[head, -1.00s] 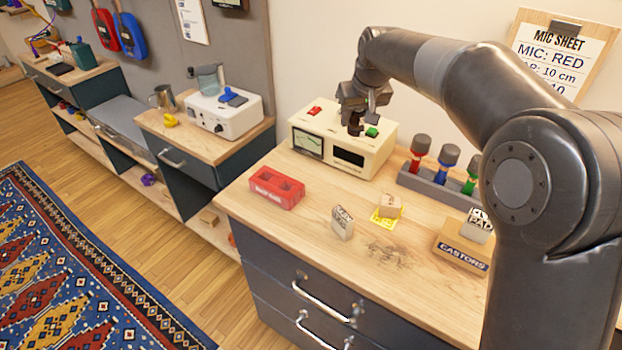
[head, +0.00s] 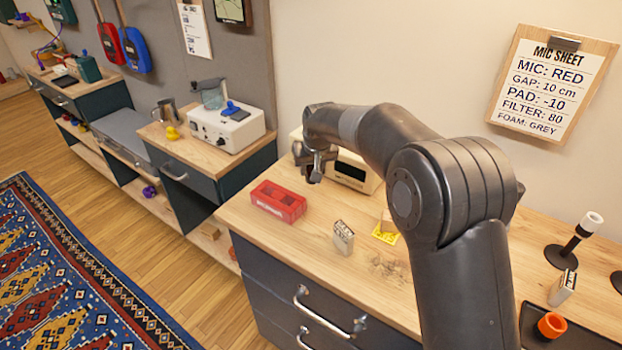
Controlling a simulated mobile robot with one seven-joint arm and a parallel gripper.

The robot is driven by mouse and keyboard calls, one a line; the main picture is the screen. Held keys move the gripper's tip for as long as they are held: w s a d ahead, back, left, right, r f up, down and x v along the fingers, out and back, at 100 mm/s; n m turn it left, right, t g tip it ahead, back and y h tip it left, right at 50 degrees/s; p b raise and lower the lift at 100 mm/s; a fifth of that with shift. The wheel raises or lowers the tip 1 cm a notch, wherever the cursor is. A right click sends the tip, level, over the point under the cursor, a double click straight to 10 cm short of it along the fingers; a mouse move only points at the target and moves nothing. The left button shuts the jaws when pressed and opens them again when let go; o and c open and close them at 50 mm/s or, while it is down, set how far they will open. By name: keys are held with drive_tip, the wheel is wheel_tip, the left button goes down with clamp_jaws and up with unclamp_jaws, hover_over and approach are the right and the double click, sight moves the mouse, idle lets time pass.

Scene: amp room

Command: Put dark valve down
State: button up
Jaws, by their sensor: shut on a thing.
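My gripper (head: 316,166) hangs at the left end of the counter, in front of the cream amp unit (head: 350,172). It is shut on the dark valve, which I can hardly tell apart from the dark fingers at this size. The red two-slot box (head: 278,201) stands on the counter, below and left of my gripper and apart from it. Its slots look empty. My arm and gripper hide much of the cream unit.
A small lettered block (head: 343,238) and a yellow card (head: 385,236) with a wooden block lie on the wooden counter (head: 300,238). A black stand (head: 570,245) and an orange ring (head: 551,325) on a dark tray are at the right.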

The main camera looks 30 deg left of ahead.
sight(313, 166)
drive_tip(key=shift+a+f, duration=0.15)
drive_tip(key=shift+f, duration=1.9)
drive_tip(key=shift+f, duration=0.15)
drive_tip(key=o, duration=1)
drive_tip(key=v, duration=1.2)
drive_tip(key=shift+s, duration=0.1)
